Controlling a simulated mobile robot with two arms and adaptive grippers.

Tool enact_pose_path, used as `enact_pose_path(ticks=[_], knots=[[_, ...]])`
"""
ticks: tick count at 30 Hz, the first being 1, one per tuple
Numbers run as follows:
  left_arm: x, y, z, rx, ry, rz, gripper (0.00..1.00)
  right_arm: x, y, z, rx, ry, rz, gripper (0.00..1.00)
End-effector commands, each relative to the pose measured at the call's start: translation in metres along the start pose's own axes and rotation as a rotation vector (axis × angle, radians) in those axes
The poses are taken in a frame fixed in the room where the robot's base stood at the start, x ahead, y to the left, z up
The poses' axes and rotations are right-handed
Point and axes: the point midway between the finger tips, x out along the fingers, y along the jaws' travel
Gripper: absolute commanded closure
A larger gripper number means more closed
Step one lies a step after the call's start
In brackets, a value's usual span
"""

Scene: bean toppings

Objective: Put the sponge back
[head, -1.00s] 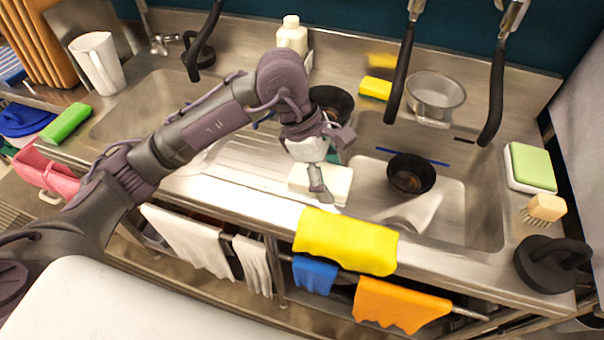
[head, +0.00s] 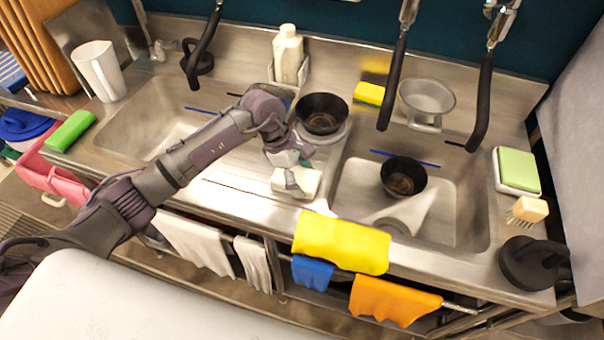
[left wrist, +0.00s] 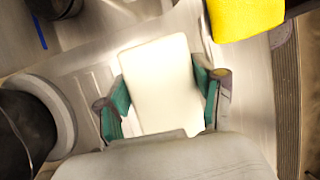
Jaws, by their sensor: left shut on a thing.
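My left gripper (head: 292,178) is shut on a white sponge-like block (head: 306,184) above the steel strip between the two basins. In the left wrist view, the block (left wrist: 160,85) sits between the two teal finger pads of the left gripper (left wrist: 163,98). Whether its underside touches the counter I cannot tell. A yellow sponge (head: 369,94) lies at the back, a green sponge (head: 70,131) at the left, and a green-and-white sponge (head: 517,169) at the right. My right gripper is not in view.
A black bowl (head: 322,113) stands just behind my left gripper. Another dark bowl (head: 403,177) is in the right basin (head: 455,205). A white bottle (head: 287,55) and a strainer (head: 427,98) stand at the back. A yellow cloth (head: 341,243) hangs over the front edge.

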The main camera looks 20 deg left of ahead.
Motion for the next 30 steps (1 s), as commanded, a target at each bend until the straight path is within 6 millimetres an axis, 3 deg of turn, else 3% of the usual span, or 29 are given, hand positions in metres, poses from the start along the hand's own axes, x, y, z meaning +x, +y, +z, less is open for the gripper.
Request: enact_pose_path(ticks=[8,9,13,24,26,30], knots=[[0.003,0.000,-0.001,0.001,0.000,0.001,0.61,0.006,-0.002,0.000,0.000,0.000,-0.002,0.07],[0.003,0.000,-0.001,0.001,0.000,0.001,0.31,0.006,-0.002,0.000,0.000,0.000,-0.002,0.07],[0.002,0.000,-0.001,0.001,0.000,0.000,0.09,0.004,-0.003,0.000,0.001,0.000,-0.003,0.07],[0.000,0.000,0.000,0.001,-0.001,0.000,0.07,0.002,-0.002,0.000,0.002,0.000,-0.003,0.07],[-0.003,0.000,0.002,0.001,-0.001,0.000,0.07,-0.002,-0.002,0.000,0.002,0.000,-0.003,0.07],[-0.020,0.002,-0.001,0.004,0.001,0.006,0.07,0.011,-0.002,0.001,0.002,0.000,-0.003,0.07]])
